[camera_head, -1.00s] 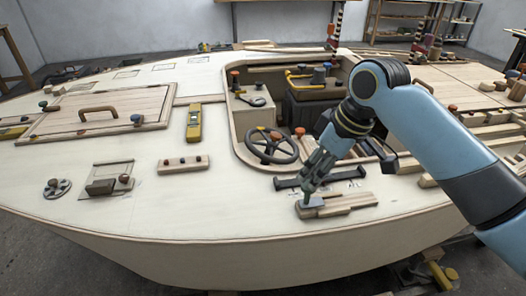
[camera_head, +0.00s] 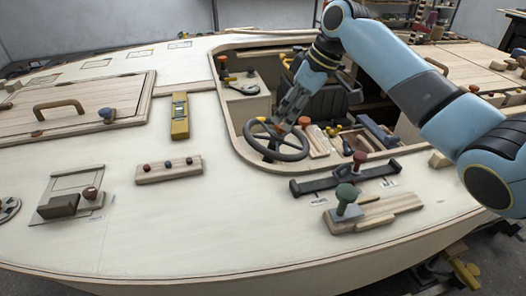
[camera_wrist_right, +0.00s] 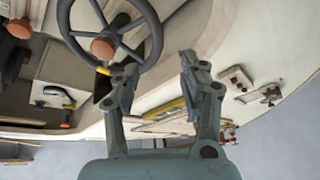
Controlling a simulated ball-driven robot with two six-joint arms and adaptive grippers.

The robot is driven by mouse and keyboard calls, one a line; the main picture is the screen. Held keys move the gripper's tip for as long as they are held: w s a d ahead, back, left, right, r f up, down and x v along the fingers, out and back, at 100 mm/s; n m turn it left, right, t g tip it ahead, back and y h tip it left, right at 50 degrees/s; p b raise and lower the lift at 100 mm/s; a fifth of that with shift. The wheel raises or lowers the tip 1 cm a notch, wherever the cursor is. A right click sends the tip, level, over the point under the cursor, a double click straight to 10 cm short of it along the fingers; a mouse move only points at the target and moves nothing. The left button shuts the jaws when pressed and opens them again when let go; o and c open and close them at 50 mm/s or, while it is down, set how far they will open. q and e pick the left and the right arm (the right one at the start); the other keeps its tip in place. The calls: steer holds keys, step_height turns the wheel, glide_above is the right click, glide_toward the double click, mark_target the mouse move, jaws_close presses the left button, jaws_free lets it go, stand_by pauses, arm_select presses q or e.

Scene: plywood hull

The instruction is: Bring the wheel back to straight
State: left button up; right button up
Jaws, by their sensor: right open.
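The dark steering wheel (camera_head: 273,156) stands in the cockpit opening's near left corner, with a yellow mark (camera_head: 261,119) on the upper-left of its rim. An orange-brown hub is at its centre. My right gripper (camera_head: 284,120) is over the wheel's upper-right side and hides part of the rim there. In the right wrist view, the wheel (camera_wrist_right: 152,30) is at the upper left, its yellow mark (camera_wrist_right: 103,71) low on the rim. The gripper's two fingers (camera_wrist_right: 157,66) are spread with nothing between them, beside the rim; contact cannot be told. My left gripper is not in view.
A yellow level (camera_head: 180,117) and a block with small knobs (camera_head: 170,170) lie left. An orange knob (camera_head: 304,122) is just right of the wheel.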

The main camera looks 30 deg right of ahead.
mark_target(269, 150)
steer(key=b+x, duration=0.2)
steer(key=x, duration=1)
steer(key=shift+w+d+f+b, duration=0.15)
steer(key=shift+b, duration=0.25)
jaws_close()
